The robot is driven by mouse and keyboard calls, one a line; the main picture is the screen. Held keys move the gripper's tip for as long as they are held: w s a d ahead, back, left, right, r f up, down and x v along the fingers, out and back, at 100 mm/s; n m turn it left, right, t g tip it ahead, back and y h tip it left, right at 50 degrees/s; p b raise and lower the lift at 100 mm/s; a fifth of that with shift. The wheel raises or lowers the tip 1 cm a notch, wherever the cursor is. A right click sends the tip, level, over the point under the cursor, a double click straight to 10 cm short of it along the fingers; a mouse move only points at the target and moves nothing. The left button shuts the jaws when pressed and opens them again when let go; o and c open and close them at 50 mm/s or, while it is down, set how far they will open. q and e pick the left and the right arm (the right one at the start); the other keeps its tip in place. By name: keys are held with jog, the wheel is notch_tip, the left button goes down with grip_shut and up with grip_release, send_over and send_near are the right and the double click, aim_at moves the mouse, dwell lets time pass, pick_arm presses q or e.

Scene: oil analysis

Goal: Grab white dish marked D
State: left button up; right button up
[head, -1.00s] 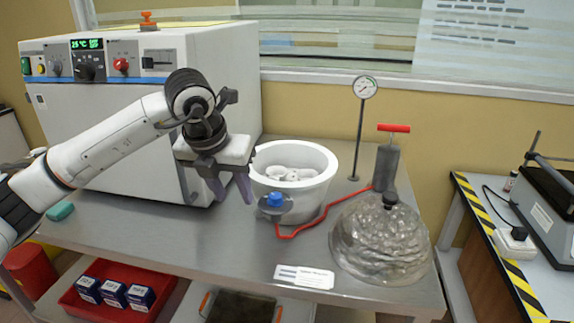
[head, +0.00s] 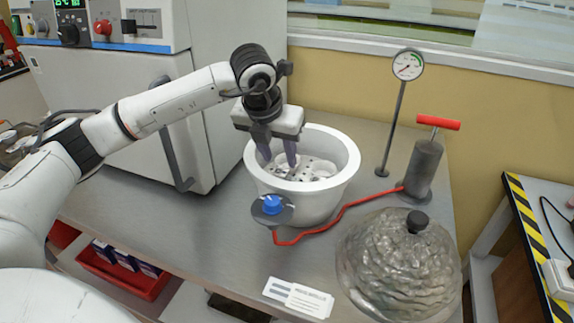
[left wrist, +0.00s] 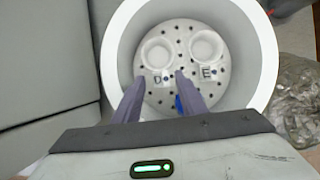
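The white dish marked D (left wrist: 156,52) lies on a perforated white plate inside a white round pot (head: 345,180). The D label lies just in front of the dish in the left wrist view. A second white dish (left wrist: 206,46), with an E label, lies to its right. My left gripper (head: 279,163) points down over the pot's opening, its fingers apart with nothing between them. In the left wrist view its fingertips (left wrist: 156,80) are near the D and E labels, short of both dishes. My right gripper is in neither view.
A pressure gauge on a stand (head: 408,66) and a grey pump with a red handle (head: 425,165) stand right of the pot. A red hose (head: 335,222) runs along the table to a blue-knobbed valve (head: 272,206). A clear domed lid (head: 400,265) lies front right; a white cabinet (head: 110,90) stands left.

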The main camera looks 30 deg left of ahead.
aim_at(282, 169)
pick_arm(q)
jog(key=p+x, duration=0.1)
jog(key=x, duration=0.4)
jog(key=shift+s+f, duration=0.1)
jog(key=shift+s, duration=0.05)
jog(key=c, duration=0.9)
